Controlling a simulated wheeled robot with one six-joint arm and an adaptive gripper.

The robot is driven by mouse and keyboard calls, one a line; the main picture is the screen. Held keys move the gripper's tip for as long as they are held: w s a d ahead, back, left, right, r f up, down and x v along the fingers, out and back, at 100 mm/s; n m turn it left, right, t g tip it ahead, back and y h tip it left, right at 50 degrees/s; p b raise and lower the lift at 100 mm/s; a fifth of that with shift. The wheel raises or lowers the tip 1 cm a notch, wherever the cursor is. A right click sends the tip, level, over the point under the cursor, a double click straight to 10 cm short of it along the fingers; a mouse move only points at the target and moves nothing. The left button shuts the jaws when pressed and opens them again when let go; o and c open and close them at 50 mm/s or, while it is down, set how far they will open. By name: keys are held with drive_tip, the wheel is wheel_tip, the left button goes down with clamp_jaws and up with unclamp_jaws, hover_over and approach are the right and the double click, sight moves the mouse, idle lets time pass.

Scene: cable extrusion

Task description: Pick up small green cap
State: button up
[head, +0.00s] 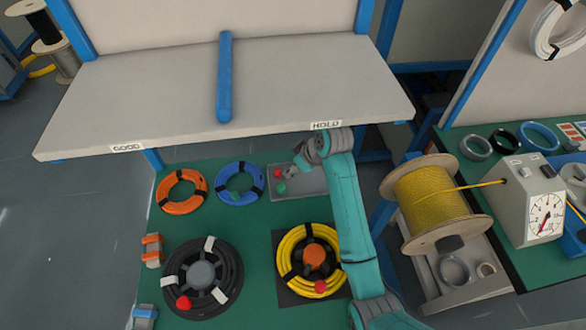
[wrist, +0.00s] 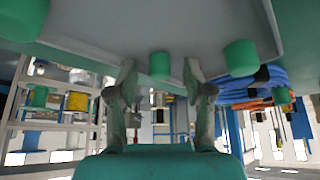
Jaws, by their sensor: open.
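A small green cap (head: 281,188) lies in the grey tray (head: 312,191) under the shelf, close to a red cap (head: 277,173). My gripper (head: 299,165) is over the tray, just right of these caps. In the wrist view my gripper (wrist: 160,75) has its two fingers apart. A small green cap (wrist: 160,65) shows in the gap between the fingertips, with no visible contact. A larger-looking green cap (wrist: 240,57) is to the right, and another green piece (wrist: 25,18) is at the upper left. My arm hides the tray's right part in the head view.
The white shelf (head: 150,90) with a blue divider (head: 225,75) overhangs the tray's back. An orange coil (head: 182,192) and a blue coil (head: 240,184) lie left of the tray. Black (head: 230,270) and yellow (head: 290,245) coils lie in front. A yellow cable spool (head: 435,200) stands right of my arm.

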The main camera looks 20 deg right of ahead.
drive_tip(key=shift+c, duration=0.2)
drive_tip(key=c, duration=0.7)
drive_tip(key=shift+r, duration=0.1)
drive_tip(key=shift+r, duration=0.5)
wheel_tip(320, 180, up, 2)
drive_tip(key=shift+r, duration=0.15)
drive_tip(key=s+d, duration=0.3)
drive_tip(key=s, duration=0.1)
drive_tip(key=s+d, duration=0.3)
drive_tip(key=s, duration=0.2)
drive_tip(key=s+d, duration=0.3)
drive_tip(key=s, duration=0.1)
drive_tip(key=shift+s+d, duration=0.15)
drive_tip(key=shift+s, duration=0.25)
drive_tip(key=shift+s+d, duration=0.35)
drive_tip(key=shift+s, duration=0.25)
drive_tip(key=shift+c, duration=0.8)
